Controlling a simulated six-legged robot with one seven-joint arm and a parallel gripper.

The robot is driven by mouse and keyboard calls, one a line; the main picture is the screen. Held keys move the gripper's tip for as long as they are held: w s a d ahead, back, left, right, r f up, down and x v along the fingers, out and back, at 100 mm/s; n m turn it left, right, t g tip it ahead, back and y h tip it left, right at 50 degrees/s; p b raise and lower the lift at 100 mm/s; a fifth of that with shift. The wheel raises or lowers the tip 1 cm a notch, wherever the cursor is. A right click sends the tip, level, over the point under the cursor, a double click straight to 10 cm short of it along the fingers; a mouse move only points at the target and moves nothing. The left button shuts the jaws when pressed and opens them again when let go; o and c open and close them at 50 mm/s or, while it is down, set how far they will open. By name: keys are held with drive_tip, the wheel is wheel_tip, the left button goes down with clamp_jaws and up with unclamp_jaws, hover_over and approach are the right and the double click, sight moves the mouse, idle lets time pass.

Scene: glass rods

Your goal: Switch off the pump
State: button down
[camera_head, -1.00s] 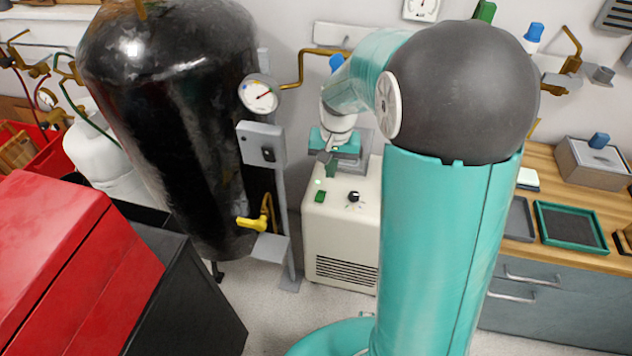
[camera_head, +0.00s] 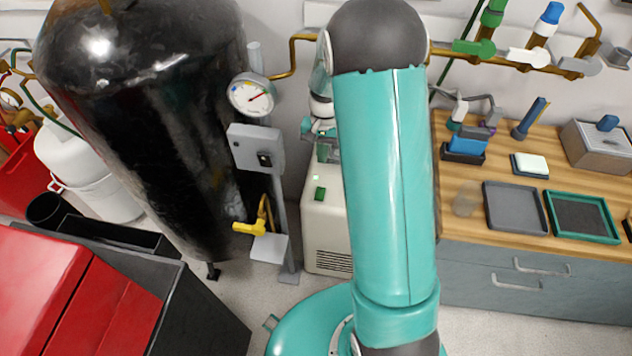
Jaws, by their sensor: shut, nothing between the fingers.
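A cream cabinet (camera_head: 318,236) with a vent grille stands on the floor behind my arm; it looks like the pump. Its front carries a green rocker switch (camera_head: 320,193) and a small lit green lamp (camera_head: 316,178) above it. My arm hides the cabinet's right side. My gripper (camera_head: 326,152) is small and partly hidden behind my arm, over the cabinet's top front edge and above the switch. It is shut and empty. I cannot tell whether it touches the cabinet.
A large black tank (camera_head: 150,130) stands at left, with a pressure gauge (camera_head: 251,95), a grey switch box (camera_head: 256,148) and a yellow valve handle (camera_head: 249,228) on a post. A wooden-topped bench (camera_head: 455,222) with trays stands at right. A red-and-black cart (camera_head: 60,290) is front left.

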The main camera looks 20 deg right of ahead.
approach(320, 196)
drive_tip(key=f, duration=0.4)
drive_tip(key=s+f, duration=0.1)
drive_tip(key=f, duration=0.1)
drive_tip(key=shift+a+f, duration=0.3)
drive_tip(key=shift+f, duration=0.1)
idle(0.4)
drive_tip(key=shift+s+a+f, duration=0.1)
drive_tip(key=shift+s+f, duration=0.1)
drive_tip(key=shift+f, duration=0.05)
drive_tip(key=shift+w, duration=0.15)
